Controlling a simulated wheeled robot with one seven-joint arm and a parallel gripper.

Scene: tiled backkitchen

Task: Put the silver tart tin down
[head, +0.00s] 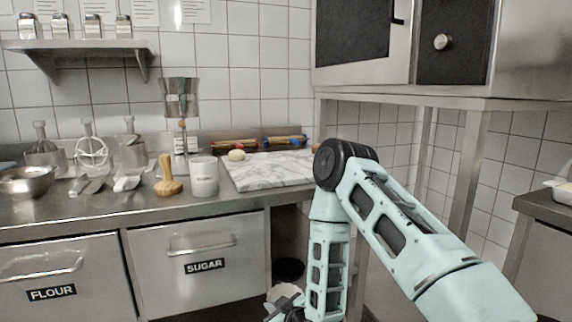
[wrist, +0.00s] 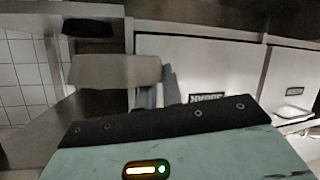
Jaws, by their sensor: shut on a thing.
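My gripper (wrist: 152,92) is low in front of the counter, at the bottom edge of the head view. It is shut on the silver tart tin, which shows in the wrist view as a plain grey-beige shape (wrist: 112,70) just beyond the fingers. In the head view a pale piece of the tin (head: 284,290) shows beside my wrist, and the rest is cut off or hidden. I cannot make out the tin's rim or its tilt.
The steel counter (head: 120,208) holds a white canister (head: 204,176), a wooden pestle-like tool (head: 168,178), and a marble board (head: 268,178) with a small pale ball (head: 236,155). The board's front part is bare. Below are the flour drawer (head: 60,280), sugar drawer (head: 200,262) and a dark round thing (head: 289,268).

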